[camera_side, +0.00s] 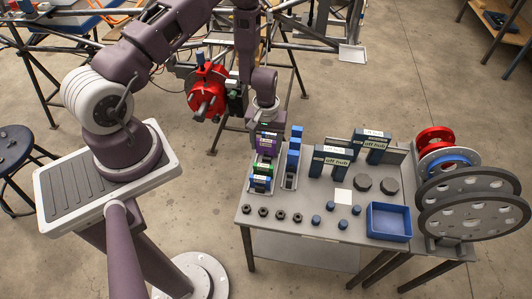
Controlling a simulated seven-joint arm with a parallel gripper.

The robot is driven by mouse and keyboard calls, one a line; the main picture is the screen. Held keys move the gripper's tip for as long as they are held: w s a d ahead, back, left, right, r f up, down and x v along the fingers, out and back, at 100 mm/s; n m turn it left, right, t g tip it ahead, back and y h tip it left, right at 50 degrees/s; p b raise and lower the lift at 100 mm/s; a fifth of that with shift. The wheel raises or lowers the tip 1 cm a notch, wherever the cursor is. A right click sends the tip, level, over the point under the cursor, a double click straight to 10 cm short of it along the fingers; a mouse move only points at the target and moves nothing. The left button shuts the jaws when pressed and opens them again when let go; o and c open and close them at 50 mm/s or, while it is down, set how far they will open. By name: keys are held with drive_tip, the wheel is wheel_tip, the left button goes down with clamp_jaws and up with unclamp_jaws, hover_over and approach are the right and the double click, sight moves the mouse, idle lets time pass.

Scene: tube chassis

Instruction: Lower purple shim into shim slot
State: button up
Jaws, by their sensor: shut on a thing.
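The purple shim (268,143) is at the back left of the table, at the far end of a rack holding a green shim (264,164) and a blue shim (259,182). My gripper (266,129) points down from above and is shut on the purple shim. The fingertips are small and partly hidden. I cannot tell whether the shim touches the rack or is clear of it. A red hub (207,90) is mounted on the tube chassis (285,25) left of my gripper. I cannot make out the shim slot.
A second rack with blue blocks (293,150) stands close right of the shim.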

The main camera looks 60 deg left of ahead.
sight(266, 141)
drive_tip(key=shift+r, duration=1.75)
wheel_tip(266, 141, up, 22)
drive_tip(key=a, duration=2.2)
drive_tip(key=s+a, duration=0.4)
drive_tip(key=a, duration=0.4)
drive_tip(key=s+a, duration=0.3)
drive_tip(key=a, duration=0.4)
wheel_tip(266, 141, down, 9)
drive_tip(key=shift+s+a+r, duration=0.2)
drive_tip(key=shift+s, duration=0.15)
drive_tip(key=shift+f, duration=0.1)
